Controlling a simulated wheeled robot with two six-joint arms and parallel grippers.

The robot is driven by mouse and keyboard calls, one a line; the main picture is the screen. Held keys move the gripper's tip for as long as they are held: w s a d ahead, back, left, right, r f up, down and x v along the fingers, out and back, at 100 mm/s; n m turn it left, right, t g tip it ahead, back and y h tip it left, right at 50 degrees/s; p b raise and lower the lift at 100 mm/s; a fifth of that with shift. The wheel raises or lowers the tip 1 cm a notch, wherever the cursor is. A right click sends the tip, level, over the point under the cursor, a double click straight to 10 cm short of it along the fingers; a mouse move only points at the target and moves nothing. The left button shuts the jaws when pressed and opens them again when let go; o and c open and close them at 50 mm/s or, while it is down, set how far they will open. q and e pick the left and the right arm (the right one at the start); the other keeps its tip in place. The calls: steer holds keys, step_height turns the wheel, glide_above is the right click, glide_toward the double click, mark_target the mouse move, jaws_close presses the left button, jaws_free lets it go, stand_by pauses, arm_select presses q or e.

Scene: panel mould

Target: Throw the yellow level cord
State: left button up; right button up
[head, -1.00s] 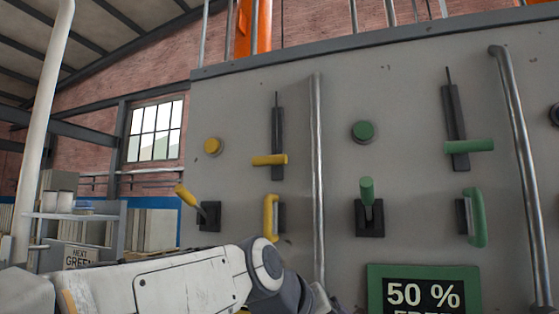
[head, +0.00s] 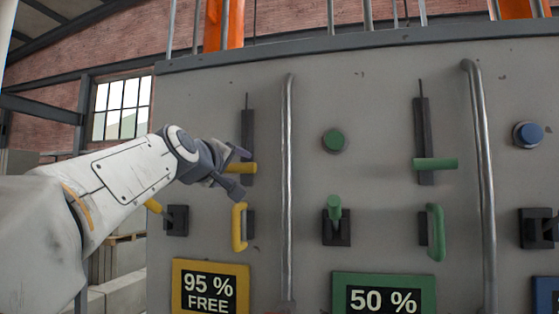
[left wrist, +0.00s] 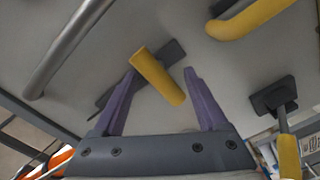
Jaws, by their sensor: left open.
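A yellow slider handle (head: 243,168) sits across a dark vertical slot with a thin cord-like rod at its top, on the grey panel. My left gripper (head: 240,173) is open at this handle, one finger above and one below. In the left wrist view the yellow handle (left wrist: 158,77) lies between the spread fingertips (left wrist: 160,71), close to one finger; contact cannot be told. A yellow tilting lever (head: 153,205) on a dark base is below left, partly behind my arm; it also shows in the left wrist view (left wrist: 288,155). My right gripper is not in view.
A yellow pull handle (head: 238,228) is just below my gripper. A vertical metal rail (head: 288,180) stands close to its right. Green controls, including a slider (head: 436,164), are further right. A yellow "95 % FREE" sign (head: 210,288) is below.

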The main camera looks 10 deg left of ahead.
arm_select(q)
steer(key=shift+w+d+p, duration=0.1)
steer(key=shift+w+p, duration=0.25)
steer(key=shift+w, duration=0.95)
jaws_close()
stand_by(0.5)
